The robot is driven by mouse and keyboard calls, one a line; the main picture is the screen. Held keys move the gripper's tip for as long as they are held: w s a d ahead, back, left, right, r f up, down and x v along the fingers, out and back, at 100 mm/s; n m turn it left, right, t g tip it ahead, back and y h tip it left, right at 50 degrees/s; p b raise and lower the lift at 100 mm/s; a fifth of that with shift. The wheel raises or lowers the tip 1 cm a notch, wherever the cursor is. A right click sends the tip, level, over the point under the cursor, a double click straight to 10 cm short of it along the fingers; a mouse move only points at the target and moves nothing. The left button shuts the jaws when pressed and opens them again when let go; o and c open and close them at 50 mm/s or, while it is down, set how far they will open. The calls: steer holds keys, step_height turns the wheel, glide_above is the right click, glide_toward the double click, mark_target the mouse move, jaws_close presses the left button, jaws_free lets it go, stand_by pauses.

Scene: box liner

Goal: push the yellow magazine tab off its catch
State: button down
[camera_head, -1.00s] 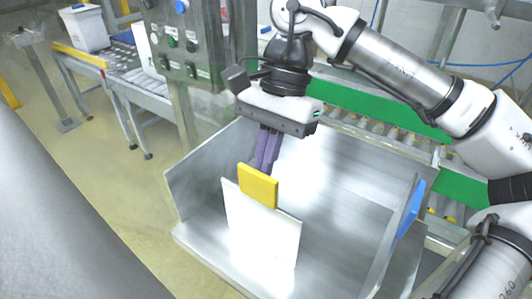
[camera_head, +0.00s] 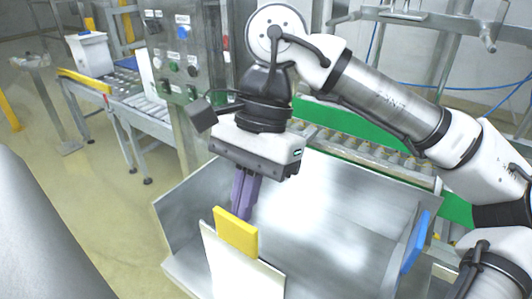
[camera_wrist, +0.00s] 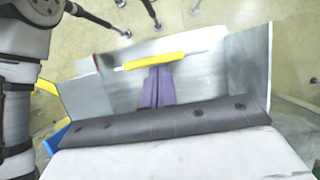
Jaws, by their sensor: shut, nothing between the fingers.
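The yellow magazine tab (camera_head: 236,233) sits on the top edge of a white upright panel (camera_head: 238,272) at the near side of the metal magazine. In the wrist view the tab (camera_wrist: 153,60) is a yellow bar just past my fingertips. My gripper (camera_head: 241,212) has purple fingers pressed together with nothing between them, pointing down. The fingertips are right behind the tab in the head view; I cannot tell whether they touch it. In the wrist view my fingers (camera_wrist: 155,80) reach toward the middle of the tab. The catch itself cannot be made out.
The metal magazine tray (camera_head: 185,203) has raised side walls, with a blue piece (camera_head: 415,243) on its right wall. A green-edged roller conveyor (camera_head: 350,150) runs behind. A control panel (camera_head: 180,45) stands at the back left. A white bin (camera_head: 90,52) sits on another conveyor.

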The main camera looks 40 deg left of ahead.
steer(key=p+v, duration=0.1)
steer(key=v, duration=1.2)
steer(key=shift+r, duration=0.2)
